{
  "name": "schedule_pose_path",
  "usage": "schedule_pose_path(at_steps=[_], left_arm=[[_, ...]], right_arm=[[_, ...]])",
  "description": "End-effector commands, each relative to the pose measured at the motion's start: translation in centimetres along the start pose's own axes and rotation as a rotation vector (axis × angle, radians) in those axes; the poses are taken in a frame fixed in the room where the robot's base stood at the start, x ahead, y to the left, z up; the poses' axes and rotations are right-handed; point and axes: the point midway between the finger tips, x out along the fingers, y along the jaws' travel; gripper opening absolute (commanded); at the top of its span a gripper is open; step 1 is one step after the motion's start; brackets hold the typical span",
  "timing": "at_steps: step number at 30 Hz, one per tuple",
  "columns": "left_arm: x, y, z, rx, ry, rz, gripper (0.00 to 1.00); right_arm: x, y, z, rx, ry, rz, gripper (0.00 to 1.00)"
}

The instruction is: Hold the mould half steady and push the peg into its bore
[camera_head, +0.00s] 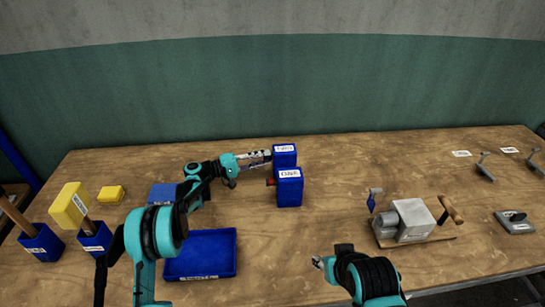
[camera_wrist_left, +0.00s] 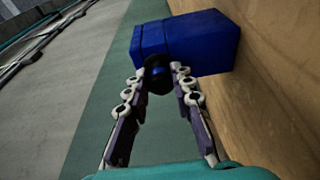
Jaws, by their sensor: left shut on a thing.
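My left gripper (camera_head: 262,157) reaches to the left side of the rear blue block (camera_head: 284,149), which carries a white label. In the left wrist view, my left gripper (camera_wrist_left: 159,72) is shut on a dark round knob (camera_wrist_left: 157,80) at the face of the blue block (camera_wrist_left: 195,42). A front blue block (camera_head: 289,187), labelled ONE, stands just nearer, with a red knob (camera_head: 271,182) on its left side. I cannot clearly identify the mould half or peg. My right gripper (camera_head: 322,263) is low in the head view, mostly hidden by its wrist, away from the blocks.
A grey block with a cylinder (camera_head: 410,217) sits on a wooden board at right. A blue tray (camera_head: 203,235) lies at front left, near a yellow block (camera_head: 111,193) and blue holders (camera_head: 43,243). Small metal brackets (camera_head: 485,165) stand far right.

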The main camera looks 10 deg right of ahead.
Motion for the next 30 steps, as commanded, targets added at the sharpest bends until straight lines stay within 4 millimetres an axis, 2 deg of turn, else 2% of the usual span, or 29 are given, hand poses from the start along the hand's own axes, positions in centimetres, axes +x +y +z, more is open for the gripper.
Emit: schedule_pose_path(at_steps=[30], left_arm=[[-2.3, 0.0, -0.6, 0.000, 0.001, 0.000, 0.00]], right_arm=[[0.2, 0.0, 0.1, 0.000, 0.000, 0.000, 0.40]])
